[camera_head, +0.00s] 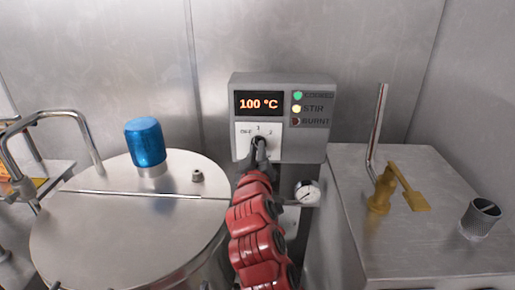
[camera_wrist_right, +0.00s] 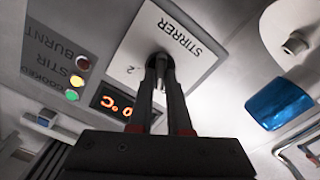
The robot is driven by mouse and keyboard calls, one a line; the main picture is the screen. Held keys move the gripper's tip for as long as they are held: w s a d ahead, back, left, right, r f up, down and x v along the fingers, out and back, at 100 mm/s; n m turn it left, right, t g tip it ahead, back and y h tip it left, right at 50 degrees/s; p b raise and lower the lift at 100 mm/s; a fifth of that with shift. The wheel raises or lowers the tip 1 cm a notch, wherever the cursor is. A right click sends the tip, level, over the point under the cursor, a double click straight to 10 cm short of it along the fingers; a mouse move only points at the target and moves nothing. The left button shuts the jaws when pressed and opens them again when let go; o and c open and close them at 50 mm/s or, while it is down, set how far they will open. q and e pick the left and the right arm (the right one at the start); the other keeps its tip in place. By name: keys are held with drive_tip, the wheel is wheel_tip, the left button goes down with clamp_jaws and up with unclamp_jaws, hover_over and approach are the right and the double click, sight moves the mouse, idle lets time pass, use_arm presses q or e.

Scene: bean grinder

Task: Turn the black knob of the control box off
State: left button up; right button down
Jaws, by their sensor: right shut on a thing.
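The grey control box (camera_head: 320,135) is on the back wall. Its orange display (camera_head: 258,104) reads 100 °C. The white dial plate (camera_head: 240,131) below it carries OFF, 1 and 2; in the right wrist view the upside-down plate (camera_wrist_right: 186,22) reads STIRRER. The black knob (camera_wrist_right: 158,55) is at the fingertips of my right gripper (camera_wrist_right: 160,72), which also shows in the head view (camera_head: 259,152). The right fingers are shut on the knob, mostly hiding it. I cannot tell which mark it points to. My left gripper is not in view.
A round metal vessel lid (camera_head: 110,230) with a blue cap (camera_head: 145,142) is at left. A pressure gauge (camera_head: 307,192) is below the box. A metal cabinet (camera_head: 350,190) at right bears a yellow valve handle (camera_head: 405,190) and a dark knurled cup (camera_head: 481,216).

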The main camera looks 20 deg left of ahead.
drive_tip(key=shift+n+p, duration=0.45)
drive_tip(key=shift+n, duration=0.85)
drive_tip(key=c, duration=0.9)
unclamp_jaws()
drive_tip(key=shift+a, duration=0.1)
drive_tip(key=shift+o, duration=0.2)
